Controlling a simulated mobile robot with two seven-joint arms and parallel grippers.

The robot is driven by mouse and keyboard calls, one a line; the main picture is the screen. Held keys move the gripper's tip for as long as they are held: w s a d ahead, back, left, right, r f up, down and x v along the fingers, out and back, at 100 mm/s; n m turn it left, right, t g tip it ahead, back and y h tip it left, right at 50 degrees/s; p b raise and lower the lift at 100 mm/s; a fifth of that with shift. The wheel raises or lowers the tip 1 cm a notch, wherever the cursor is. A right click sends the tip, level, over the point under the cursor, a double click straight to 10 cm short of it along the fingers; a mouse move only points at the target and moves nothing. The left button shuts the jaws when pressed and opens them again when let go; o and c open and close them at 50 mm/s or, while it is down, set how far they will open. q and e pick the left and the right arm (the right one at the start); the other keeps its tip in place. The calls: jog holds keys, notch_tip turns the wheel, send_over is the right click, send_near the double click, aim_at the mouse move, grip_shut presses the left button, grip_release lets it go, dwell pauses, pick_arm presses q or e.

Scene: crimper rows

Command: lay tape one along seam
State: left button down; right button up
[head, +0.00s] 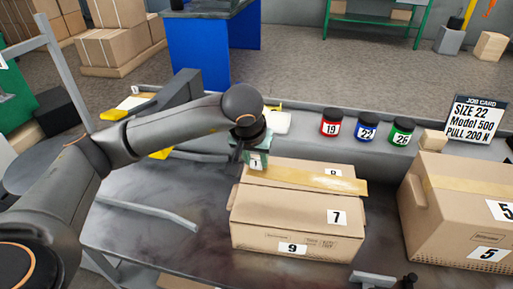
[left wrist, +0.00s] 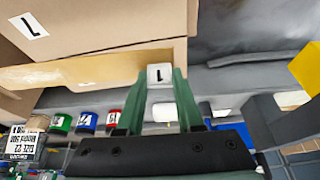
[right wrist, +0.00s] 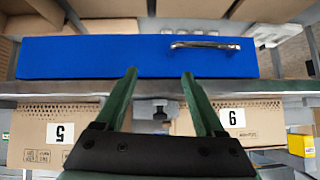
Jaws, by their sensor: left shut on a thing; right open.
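A closed cardboard box (head: 285,222) with labels 7, 8 and 9 sits on the bench. A tan tape strip (head: 310,180) lies across its top, its right end reaching the box's right edge. My left gripper (head: 255,150) is at the box's far left corner, shut on a small white piece marked 1 (left wrist: 160,73). In the left wrist view this piece is between the fingertips, at the end of the tan strip (left wrist: 85,73). Whether the strip is pressed flat there I cannot tell.
A larger box marked 5 (head: 440,235) stands to the right. A grey fitting (head: 372,281) is at the front edge.

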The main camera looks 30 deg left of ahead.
pick_arm(q)
jog(key=shift+w+a+n, duration=0.5)
jog(key=shift+w+a, duration=0.35)
